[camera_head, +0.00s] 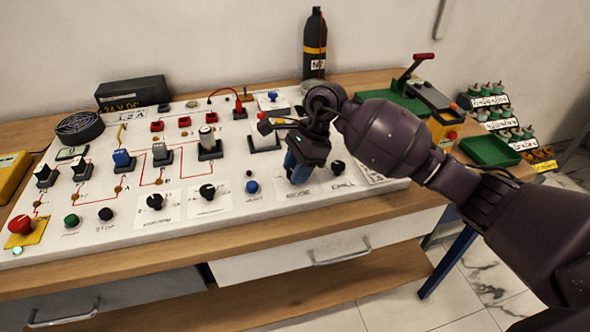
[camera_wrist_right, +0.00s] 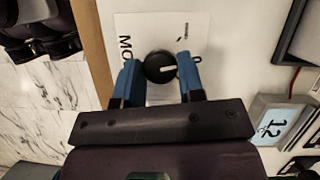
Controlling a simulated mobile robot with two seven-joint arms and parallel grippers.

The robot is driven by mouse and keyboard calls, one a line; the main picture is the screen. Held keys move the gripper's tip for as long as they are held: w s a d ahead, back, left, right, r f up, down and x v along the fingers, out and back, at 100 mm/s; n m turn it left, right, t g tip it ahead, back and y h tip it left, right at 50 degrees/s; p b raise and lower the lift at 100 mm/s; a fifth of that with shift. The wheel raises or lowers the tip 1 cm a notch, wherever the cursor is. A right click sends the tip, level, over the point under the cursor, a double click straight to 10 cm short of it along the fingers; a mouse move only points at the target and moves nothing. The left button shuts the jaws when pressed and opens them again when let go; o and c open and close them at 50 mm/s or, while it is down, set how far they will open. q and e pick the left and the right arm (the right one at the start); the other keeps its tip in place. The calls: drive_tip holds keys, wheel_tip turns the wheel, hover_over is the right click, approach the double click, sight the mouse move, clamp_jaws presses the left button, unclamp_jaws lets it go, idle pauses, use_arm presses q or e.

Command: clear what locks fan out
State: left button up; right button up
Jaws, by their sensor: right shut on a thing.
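A white panel (camera_head: 135,235) lies on the wooden bench, with a round black fan (camera_head: 80,127) at its back left. Several rocker switches stand in front of the fan, one with a blue top (camera_head: 122,160). A red mushroom button (camera_head: 20,226) sits on a yellow plate at the front left. My right gripper (camera_head: 297,172) is down over the panel's right part. In the right wrist view its blue fingers are shut on a black knob (camera_wrist_right: 160,67) with a white pointer, beside a partly hidden label starting "MO". In the head view my gripper hides this knob. My left gripper is out of view.
More black knobs (camera_head: 208,191) and a small blue button (camera_head: 252,187) stand left of my right gripper. A display reading 12 (camera_wrist_right: 272,128) is close by in the wrist view. A dark bottle (camera_head: 314,45) and green trays (camera_head: 490,151) stand beyond the panel.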

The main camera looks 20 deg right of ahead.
drive_tip(key=n+b, duration=0.1)
drive_tip(key=n+g+b, duration=0.1)
drive_tip(key=shift+w+f+n, duration=0.1)
drive_tip(key=shift+f+n, duration=0.3)
drive_tip(key=shift+n+g+h+b, duration=0.3)
drive_tip(key=shift+n+g+b, duration=0.2)
drive_tip(key=shift+n+b, duration=0.6)
drive_tip(key=shift+r+n+b, duration=0.2)
drive_tip(key=shift+n+b, duration=0.3)
drive_tip(key=shift+n, duration=0.3)
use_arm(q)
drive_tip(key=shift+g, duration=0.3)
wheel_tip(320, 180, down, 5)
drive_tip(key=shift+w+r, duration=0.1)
use_arm(e)
drive_tip(key=shift+r+n+g+h, duration=0.1)
drive_tip(key=shift+n+g+h, duration=0.2)
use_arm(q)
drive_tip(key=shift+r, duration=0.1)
use_arm(e)
drive_tip(key=shift+r, duration=0.1)
drive_tip(key=o, duration=0.8)
drive_tip(key=shift+a, duration=0.1)
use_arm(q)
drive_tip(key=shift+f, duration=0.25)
use_arm(e)
drive_tip(key=shift+o, duration=0.6)
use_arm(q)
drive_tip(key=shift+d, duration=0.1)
